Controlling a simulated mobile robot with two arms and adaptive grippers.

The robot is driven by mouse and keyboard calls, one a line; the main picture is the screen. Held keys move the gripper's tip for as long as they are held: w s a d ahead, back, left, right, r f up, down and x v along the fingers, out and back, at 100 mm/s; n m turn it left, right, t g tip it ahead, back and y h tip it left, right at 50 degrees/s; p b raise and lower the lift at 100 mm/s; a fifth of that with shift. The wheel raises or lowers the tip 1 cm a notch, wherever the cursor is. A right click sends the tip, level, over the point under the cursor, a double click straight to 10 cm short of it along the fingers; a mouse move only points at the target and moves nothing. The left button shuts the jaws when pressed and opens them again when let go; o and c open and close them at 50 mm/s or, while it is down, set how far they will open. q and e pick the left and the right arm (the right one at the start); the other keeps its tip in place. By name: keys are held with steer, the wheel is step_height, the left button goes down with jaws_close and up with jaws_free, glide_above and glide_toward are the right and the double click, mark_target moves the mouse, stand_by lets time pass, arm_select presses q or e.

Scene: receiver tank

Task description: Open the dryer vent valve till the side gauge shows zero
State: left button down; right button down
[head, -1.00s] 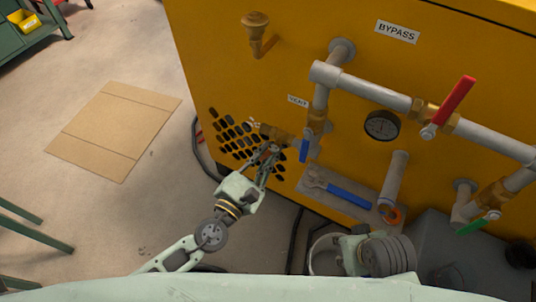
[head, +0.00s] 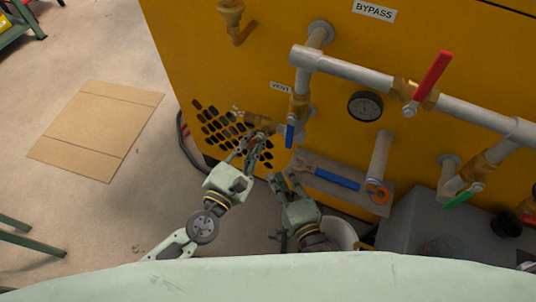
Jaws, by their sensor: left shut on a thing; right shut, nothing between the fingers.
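The vent valve (head: 299,104), brass with a blue lever (head: 290,134) hanging down, sits under the VENT label (head: 281,87) on the yellow panel. A brass outlet fitting (head: 257,119) points left from it. My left gripper (head: 257,136) is shut on this fitting, its fingers partly hiding it. My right gripper (head: 282,178) is shut and empty, below the blue lever and apart from it. The round dark gauge (head: 365,106) is to the right of the vent valve; its reading is too small to tell.
A grey bypass pipe (head: 355,71) with a red lever (head: 433,76) crosses above. A wrench with a blue handle (head: 337,179) lies on a grey shelf close right of my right gripper. A green-lever valve (head: 465,196) is farther right. Flat cardboard (head: 97,130) lies on the floor.

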arm_select(q)
steer(key=shift+r, duration=0.1)
arm_select(e)
steer(key=s+d+r+m+t, duration=0.2)
steer(key=s+m+t, duration=0.3)
steer(key=s+t, duration=0.15)
steer(key=w+a+r, duration=0.5)
steer(key=w, duration=0.4)
steer(key=shift+w+a+r+g, duration=0.2)
steer(key=shift+w+g, duration=0.15)
arm_select(q)
steer(key=shift+d, duration=0.15)
arm_select(e)
steer(key=shift+w+a+r, duration=0.25)
steer(key=shift+a+r, duration=0.05)
steer(key=shift+a, duration=0.25)
